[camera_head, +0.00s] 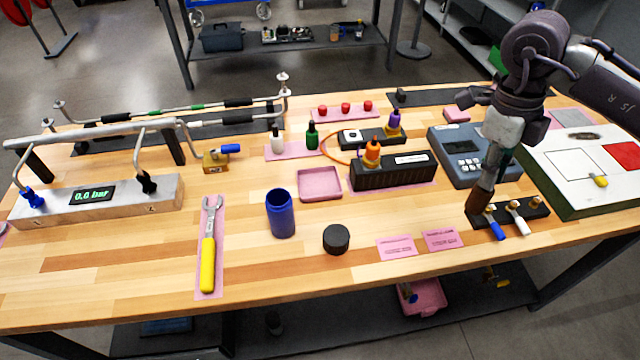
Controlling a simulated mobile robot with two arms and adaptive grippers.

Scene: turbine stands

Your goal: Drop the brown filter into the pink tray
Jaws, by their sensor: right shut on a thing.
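My right gripper (494,160) comes down from the upper right and is shut on a dark brown piece that looks like the brown filter (481,197). The filter hangs below the fingers, slightly tilted. Its lower end shows in front of the left part of a black valve block, and I cannot tell whether it touches it. The pink tray (320,184) sits empty on the middle of the wooden table, well to the left of the gripper. My left gripper is out of view.
A blue cup (281,213) and a black cap (336,239) stand in front of the tray. Another pink container (424,297) is on the lower shelf.

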